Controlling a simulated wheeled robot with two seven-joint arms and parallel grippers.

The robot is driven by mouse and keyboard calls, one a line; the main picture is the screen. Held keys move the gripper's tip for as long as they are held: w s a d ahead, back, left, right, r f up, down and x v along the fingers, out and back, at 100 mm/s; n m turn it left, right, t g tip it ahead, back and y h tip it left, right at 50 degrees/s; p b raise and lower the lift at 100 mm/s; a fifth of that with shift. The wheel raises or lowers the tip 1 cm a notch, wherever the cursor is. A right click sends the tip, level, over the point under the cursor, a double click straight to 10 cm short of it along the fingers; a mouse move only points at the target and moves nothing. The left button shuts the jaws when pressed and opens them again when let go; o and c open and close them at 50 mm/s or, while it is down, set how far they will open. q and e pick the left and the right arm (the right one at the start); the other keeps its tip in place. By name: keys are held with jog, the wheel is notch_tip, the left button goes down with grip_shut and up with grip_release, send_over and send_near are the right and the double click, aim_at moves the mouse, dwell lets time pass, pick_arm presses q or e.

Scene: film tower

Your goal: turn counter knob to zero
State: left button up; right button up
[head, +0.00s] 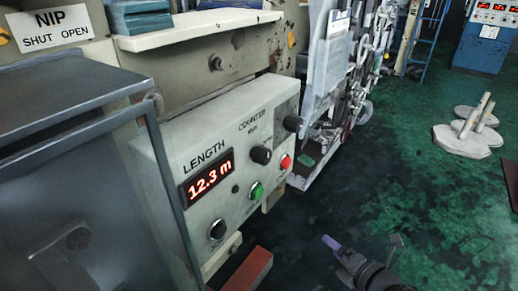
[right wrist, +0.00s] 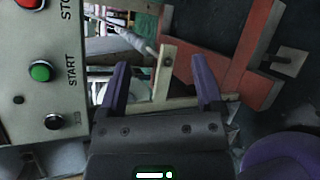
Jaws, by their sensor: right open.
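The grey control panel (head: 165,140) carries a "COUNTER" label and a red display (head: 207,177) reading 12.3 m under "LENGTH". A round black knob (head: 261,155) sits below the "COUNTER" label; its exact pointer setting is too small to read. My right gripper (head: 363,243) is low over the floor, to the right of the panel and apart from it. In the right wrist view its two purple fingers (right wrist: 160,85) are spread with nothing held between them. The knob below the "COUNTER" label is not in the wrist view. My left gripper is not in view.
The panel also has a green START button (head: 256,190), a red STOP button (head: 286,162), a lower black knob (head: 217,229) and an upper right black knob (head: 293,123). A red-brown bar (head: 248,270) juts out below. Green floor (head: 400,180) is open to the right.

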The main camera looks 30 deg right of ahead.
notch_tip(320, 180, up, 12)
jog(key=w+a+n+t+y+p, duration=0.1)
jog(key=w+a+n+t+y, duration=0.15)
jog(key=n, duration=0.45)
jog(key=n+y+p, duration=0.2)
jog(key=n+y, duration=0.3)
jog(key=n, duration=0.6)
send_near(268, 158)
jog(key=shift+y, duration=0.25)
jog(key=x, duration=0.9)
jog(key=shift+d, duration=0.15)
jog(key=shift+w+f, duration=0.1)
jog(key=shift+w, duration=0.35)
jog(key=c, duration=0.8)
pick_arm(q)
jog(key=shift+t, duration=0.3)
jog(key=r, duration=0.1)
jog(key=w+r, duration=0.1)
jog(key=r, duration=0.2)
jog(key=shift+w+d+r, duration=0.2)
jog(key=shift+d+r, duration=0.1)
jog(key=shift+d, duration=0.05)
pick_arm(e)
grip_shut()
